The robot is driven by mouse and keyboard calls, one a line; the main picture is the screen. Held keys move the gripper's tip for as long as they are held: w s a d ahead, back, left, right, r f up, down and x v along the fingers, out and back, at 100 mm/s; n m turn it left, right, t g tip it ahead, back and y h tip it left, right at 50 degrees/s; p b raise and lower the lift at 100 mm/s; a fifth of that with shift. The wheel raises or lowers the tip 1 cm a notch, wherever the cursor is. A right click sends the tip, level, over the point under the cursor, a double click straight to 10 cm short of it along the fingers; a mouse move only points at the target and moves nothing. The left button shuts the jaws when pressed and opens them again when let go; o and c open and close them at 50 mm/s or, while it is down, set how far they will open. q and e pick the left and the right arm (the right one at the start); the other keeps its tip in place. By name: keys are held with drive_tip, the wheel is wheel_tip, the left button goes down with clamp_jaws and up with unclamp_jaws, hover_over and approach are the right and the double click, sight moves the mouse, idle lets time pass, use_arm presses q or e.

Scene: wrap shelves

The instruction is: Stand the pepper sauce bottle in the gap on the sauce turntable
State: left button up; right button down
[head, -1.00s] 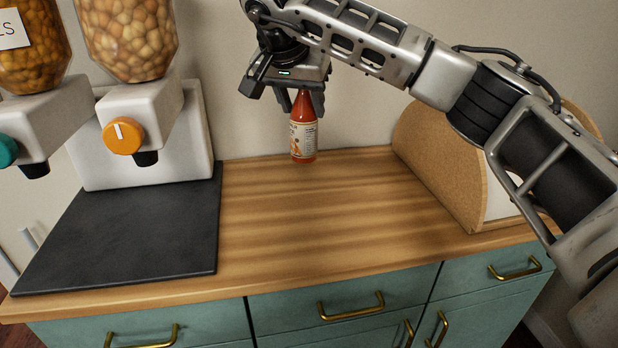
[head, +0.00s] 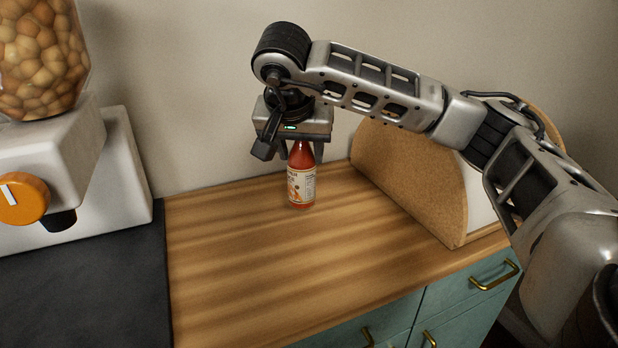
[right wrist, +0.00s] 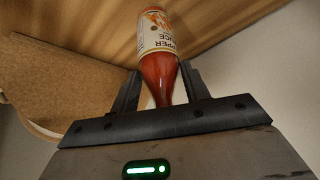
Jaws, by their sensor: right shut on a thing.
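The pepper sauce bottle (head: 301,184) is red with a cream label and hangs upright below my right gripper (head: 301,146). My right gripper is shut on the bottle's neck from above. In the right wrist view the bottle (right wrist: 157,45) sits between the two fingers (right wrist: 164,92), its label facing the camera. The bottle's base is over or close to the wooden counter; I cannot tell whether it touches. The sauce turntable is not in view. My left gripper is not in view.
The wooden counter (head: 240,270) is clear around the bottle. A rounded cork-faced stand (head: 415,180) is at the right. A wall is behind.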

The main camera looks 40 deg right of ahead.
sight(308, 171)
drive_tip(key=shift+s+d+f, duration=0.45)
drive_tip(key=shift+f, duration=0.3)
drive_tip(key=shift+s+d+f, duration=0.1)
drive_tip(key=shift+f, duration=1.6)
drive_tip(key=shift+f, duration=0.15)
drive_tip(key=c, duration=0.7)
unclamp_jaws()
